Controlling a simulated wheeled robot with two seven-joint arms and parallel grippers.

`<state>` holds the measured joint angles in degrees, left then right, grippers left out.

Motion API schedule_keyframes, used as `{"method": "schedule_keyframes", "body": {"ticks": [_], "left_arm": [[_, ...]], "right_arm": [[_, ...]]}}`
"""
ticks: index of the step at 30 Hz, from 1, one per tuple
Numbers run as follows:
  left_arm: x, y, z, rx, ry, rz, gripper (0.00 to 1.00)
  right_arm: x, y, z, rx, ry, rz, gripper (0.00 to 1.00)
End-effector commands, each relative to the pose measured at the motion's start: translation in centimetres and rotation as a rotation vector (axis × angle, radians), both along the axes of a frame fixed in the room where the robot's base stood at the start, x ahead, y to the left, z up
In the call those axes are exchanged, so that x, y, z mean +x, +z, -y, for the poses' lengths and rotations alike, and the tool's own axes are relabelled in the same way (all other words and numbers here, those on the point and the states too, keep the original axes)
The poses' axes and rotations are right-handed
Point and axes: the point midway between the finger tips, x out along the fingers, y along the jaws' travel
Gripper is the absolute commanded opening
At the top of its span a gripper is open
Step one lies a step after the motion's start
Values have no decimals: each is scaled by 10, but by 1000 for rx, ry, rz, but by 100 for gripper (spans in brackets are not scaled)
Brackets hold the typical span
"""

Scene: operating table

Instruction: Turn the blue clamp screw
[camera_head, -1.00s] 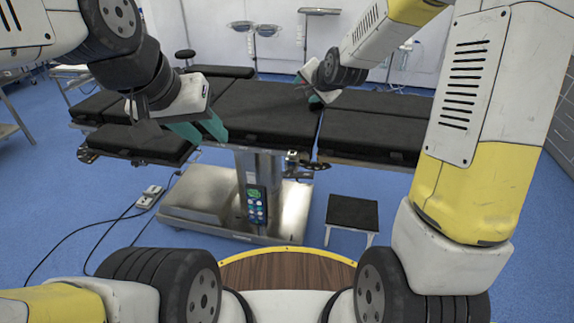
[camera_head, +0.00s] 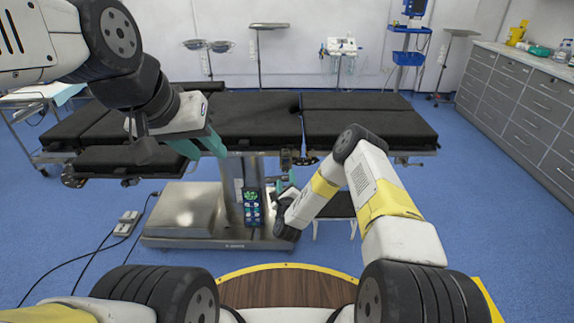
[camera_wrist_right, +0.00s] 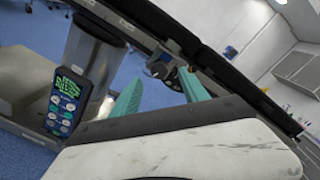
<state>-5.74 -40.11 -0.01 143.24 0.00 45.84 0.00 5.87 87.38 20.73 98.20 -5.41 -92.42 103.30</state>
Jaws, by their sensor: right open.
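A dark clamp (camera_head: 288,160) sits on the near side rail of the operating table (camera_head: 250,125), close to the gap between its pads. In the right wrist view the clamp (camera_wrist_right: 166,67) shows just beyond the fingertips; its screw is too small and dark to make out as blue. My right gripper (camera_head: 284,183) is below and in front of the clamp, largely hidden by its own wrist. In its wrist view the teal fingers (camera_wrist_right: 160,92) are apart and empty. My left gripper (camera_head: 203,146) is raised in front of the table, to the left of the clamp, its teal fingers apart.
The metal base (camera_head: 190,215) and a black-topped step stool (camera_head: 335,205) stand below. Drawers (camera_head: 520,110) line the right wall. Cables lie on the floor at left.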

Motion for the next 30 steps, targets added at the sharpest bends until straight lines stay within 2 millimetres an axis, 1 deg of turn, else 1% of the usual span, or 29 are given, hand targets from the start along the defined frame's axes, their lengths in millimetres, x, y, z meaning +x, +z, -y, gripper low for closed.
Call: {"method": "schedule_keyframes", "body": {"ticks": [1, 5, 8, 15, 19, 23, 30], "left_arm": [[0, 0, 0, 0, 0, 0, 36], [0, 0, 0, 0, 0, 0, 36], [0, 0, 0, 0, 0, 0, 36], [0, 0, 0, 0, 0, 0, 36], [0, 0, 0, 0, 0, 0, 36], [0, 0, 0, 0, 0, 0, 36], [0, 0, 0, 0, 0, 0, 36]], "right_arm": [[-4, -7, 1, 20, -12, 3, 52], [-2, -10, 2, 40, -25, 15, 52], [11, -9, 2, 39, -25, 15, 52], [50, -9, 1, 38, -24, 14, 52], [64, -10, 1, 37, -23, 13, 52], [70, -10, 1, 38, -23, 11, 52], [71, -10, 1, 37, -23, 11, 52]]}}
